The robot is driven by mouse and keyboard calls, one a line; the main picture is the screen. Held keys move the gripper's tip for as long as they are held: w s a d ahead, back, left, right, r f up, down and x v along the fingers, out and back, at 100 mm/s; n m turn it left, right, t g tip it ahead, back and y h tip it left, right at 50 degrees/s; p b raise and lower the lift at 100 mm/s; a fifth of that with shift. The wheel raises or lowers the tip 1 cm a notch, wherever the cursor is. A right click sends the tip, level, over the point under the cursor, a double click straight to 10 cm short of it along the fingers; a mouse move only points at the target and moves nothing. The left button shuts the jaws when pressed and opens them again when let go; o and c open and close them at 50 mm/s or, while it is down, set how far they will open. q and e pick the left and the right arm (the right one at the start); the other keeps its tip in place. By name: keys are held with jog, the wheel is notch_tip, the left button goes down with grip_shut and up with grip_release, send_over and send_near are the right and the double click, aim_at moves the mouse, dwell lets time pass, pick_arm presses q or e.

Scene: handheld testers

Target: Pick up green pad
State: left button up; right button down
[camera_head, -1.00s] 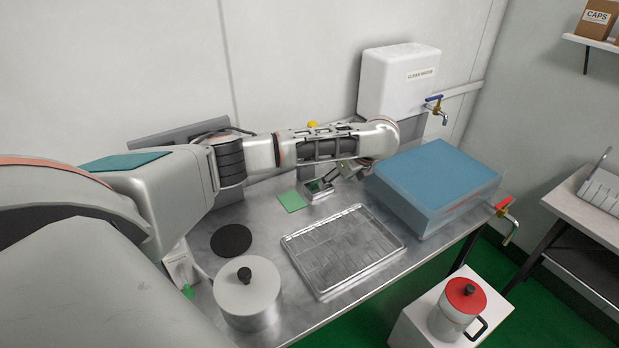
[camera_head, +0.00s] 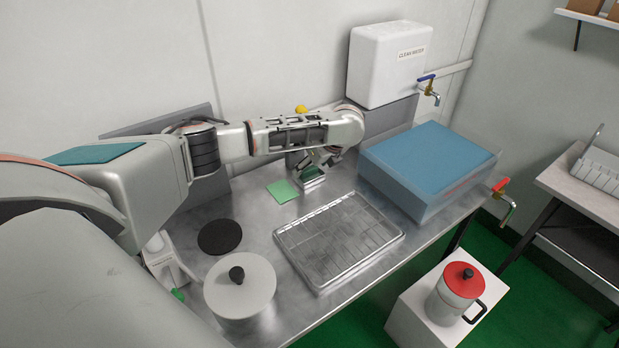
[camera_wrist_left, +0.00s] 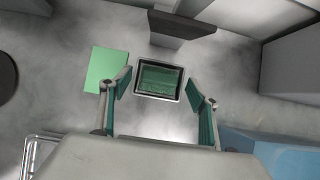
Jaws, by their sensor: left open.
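A flat bright green square (camera_head: 282,191) lies on the metal table. Beside it stands a small metal dish (camera_head: 302,184) with a dark green pad in it. In the left wrist view the dark green pad (camera_wrist_left: 159,78) lies inside the dish's rim, and the bright green square (camera_wrist_left: 105,68) lies to its left. I cannot tell which one is the named green pad. My left gripper (camera_head: 318,160) is open and empty above the dish. In the left wrist view its fingers (camera_wrist_left: 159,88) stand on either side of the dish, the left one overlapping the square's edge. My right gripper is not in view.
A ribbed metal tray (camera_head: 340,240) lies in front, and a blue-topped basin (camera_head: 425,165) stands to the right. A lidded pot (camera_head: 240,290) and black disc (camera_head: 220,237) are at front left. A white water tank (camera_head: 388,65) stands behind.

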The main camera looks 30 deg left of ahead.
pick_arm(q)
jog(key=shift+w+a+f, duration=0.2)
jog(key=shift+a+f, duration=0.15)
jog(key=shift+f, duration=0.2)
jog(key=shift+r, duration=0.1)
jog(key=c, duration=1.2)
jog(key=shift+d, duration=0.1)
